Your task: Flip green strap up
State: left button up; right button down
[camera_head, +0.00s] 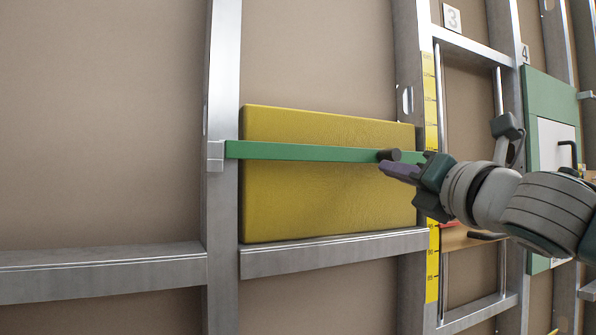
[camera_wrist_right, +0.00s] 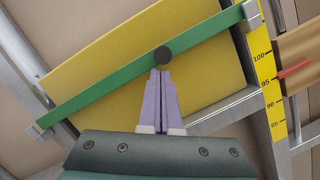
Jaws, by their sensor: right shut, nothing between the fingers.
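The green strap (camera_head: 300,152) runs level across the front of a yellow block (camera_head: 330,200), between two metal studs. It also shows in the right wrist view (camera_wrist_right: 110,88), slanting across the yellow block (camera_wrist_right: 100,50). A dark round knob (camera_head: 390,155) stands out from the strap near its right end. My right gripper (camera_head: 385,168) is shut and empty, with its purple fingertips just below the knob. In the right wrist view the fingertips (camera_wrist_right: 160,75) are right by the knob (camera_wrist_right: 162,55); I cannot tell whether they touch it. My left gripper is not in view.
A metal ledge (camera_head: 330,252) runs under the yellow block. A yellow measuring scale (camera_head: 432,270) stands on the right stud. Further right are a metal frame and a green panel (camera_head: 550,95) with a dark handle. The wall left of the block is bare.

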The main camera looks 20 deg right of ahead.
jog(key=shift+r, duration=0.1)
jog(key=shift+r+n+p, duration=0.7)
jog(key=shift+r+p, duration=0.65)
jog(key=a+r+n+y+p, duration=0.25)
jog(key=r+n+p, duration=0.25)
jog(key=r+p, duration=0.35)
jog(key=a+r+n+y+p, duration=0.1)
jog(key=a+r+n+p, duration=0.3)
jog(key=r+p, duration=0.5)
jog(key=s+a+r+n+g+y+p, duration=0.1)
jog(key=a+r+n+p, duration=0.1)
jog(key=a+n+p, duration=0.4)
jog(key=a+r+n+y+p, duration=0.2)
jog(key=a+n+p, duration=0.4)
jog(key=p, duration=0.9)
jog(key=a+r, duration=0.1)
jog(key=a, duration=0.2)
jog(key=shift+s+r+n+g, duration=0.25)
jog(key=shift+s+n+g, duration=0.05)
jog(key=shift+s+g, duration=0.1)
jog(key=shift+a, duration=0.25)
